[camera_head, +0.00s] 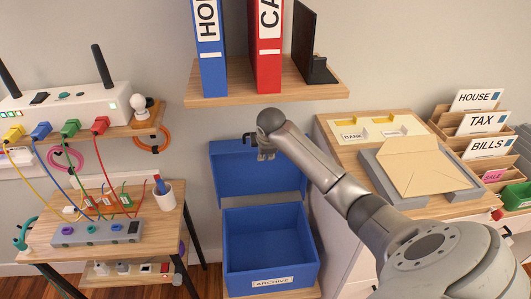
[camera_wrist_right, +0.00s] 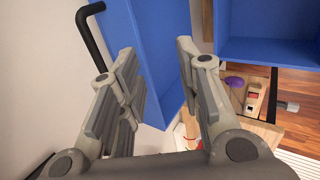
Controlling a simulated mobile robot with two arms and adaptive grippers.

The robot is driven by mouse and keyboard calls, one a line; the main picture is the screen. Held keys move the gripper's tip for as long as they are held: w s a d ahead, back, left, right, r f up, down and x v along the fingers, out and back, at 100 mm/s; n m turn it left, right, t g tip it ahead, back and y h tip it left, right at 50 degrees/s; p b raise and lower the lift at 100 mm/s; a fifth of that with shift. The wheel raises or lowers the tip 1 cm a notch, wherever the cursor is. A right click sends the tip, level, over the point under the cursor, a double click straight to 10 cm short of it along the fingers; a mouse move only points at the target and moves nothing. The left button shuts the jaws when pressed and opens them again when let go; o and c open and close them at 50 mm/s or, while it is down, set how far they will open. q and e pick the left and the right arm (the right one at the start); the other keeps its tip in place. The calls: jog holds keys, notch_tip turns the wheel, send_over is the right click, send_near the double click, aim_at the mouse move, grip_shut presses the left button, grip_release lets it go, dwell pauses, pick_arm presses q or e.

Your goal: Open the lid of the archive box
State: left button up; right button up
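The blue archive box (camera_head: 272,243) stands with an "ARCHIVE" label on its front and its inside showing empty. Its blue lid (camera_head: 235,176) stands up at the back of the box, near the wall, so the box is open. A black handle (camera_head: 248,138) sits at the lid's top edge; it also shows in the right wrist view (camera_wrist_right: 91,35). My right gripper (camera_head: 265,154) is at the lid's upper edge, just right of the handle. In the wrist view its fingers (camera_wrist_right: 156,65) are apart, with the lid (camera_wrist_right: 162,45) behind and between them. Contact is unclear. My left gripper is out of view.
A shelf (camera_head: 300,92) with blue and red binders hangs above the box. A small table (camera_head: 105,255) with a power strip and cables stands left. A cabinet (camera_head: 350,130) with a grey tray and envelope stands right, partly behind my right arm.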

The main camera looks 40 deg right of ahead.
jog(key=shift+s+a, duration=0.4)
jog(key=shift+s, duration=0.3)
